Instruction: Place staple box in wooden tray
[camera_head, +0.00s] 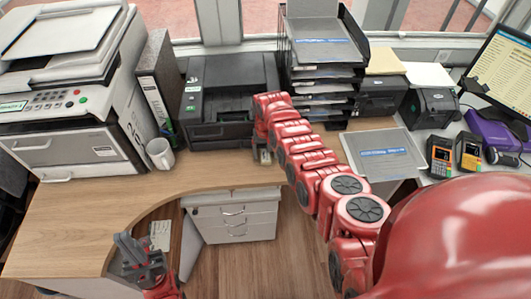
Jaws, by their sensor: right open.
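I cannot make out a staple box or a wooden tray in the head view. My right gripper (263,155) points down at the desk's inner edge, just in front of the black printer. It is open, and its arm hides part of the desk. My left gripper (142,257) is low at the bottom left, in front of the desk's curved cutout. Whether its fingers are open or shut is unclear. A small pale printed item (160,233) shows just behind it; I cannot tell what it is.
The wooden desk (75,225) has free room at the left. A large copier (65,100), a binder (158,85), a white mug (160,153) and a black printer (228,95) line the back. A paper rack (320,55), card terminals (440,155) and a monitor (500,70) stand right.

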